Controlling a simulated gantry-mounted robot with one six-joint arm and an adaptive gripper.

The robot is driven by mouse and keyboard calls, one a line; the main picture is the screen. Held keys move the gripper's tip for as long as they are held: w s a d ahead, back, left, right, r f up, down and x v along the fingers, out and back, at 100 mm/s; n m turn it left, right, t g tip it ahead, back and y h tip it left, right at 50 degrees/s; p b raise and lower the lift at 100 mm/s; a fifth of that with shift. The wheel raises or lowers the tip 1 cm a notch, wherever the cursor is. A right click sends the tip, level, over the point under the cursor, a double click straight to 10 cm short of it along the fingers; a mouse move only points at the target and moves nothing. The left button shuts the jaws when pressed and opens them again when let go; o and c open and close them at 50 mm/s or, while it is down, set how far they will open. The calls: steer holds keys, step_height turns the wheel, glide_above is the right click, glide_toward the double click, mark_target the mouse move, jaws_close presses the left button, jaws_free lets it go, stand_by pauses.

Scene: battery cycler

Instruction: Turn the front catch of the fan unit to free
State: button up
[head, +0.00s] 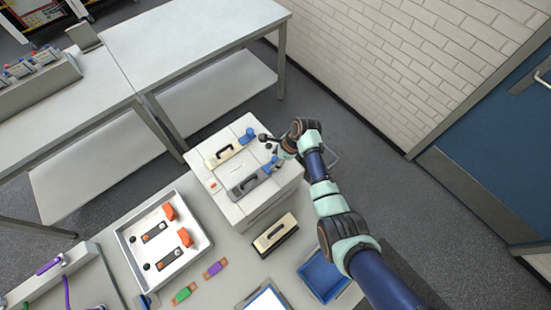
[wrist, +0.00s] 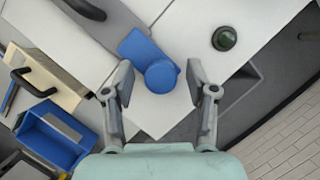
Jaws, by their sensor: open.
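The blue front catch (head: 269,167) sits on the white housing (head: 229,203), at the end of a grey unit with a dark handle (head: 246,184). In the wrist view the catch's round knob (wrist: 161,76) lies between my gripper's fingertips (wrist: 161,88), with its flat blue tab pointing up-left towards the grey unit (wrist: 112,22). My gripper (head: 272,150) is open, one finger on each side of the knob, with gaps visible. I cannot tell how far above the knob the fingertips are.
A cream unit (head: 275,237) and blue bin (head: 323,279) are on the bench. A white tray (head: 121,236) holds orange-ended parts.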

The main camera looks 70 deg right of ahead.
steer(key=shift+w+f, duration=0.1)
steer(key=shift+f, duration=0.1)
jaws_close()
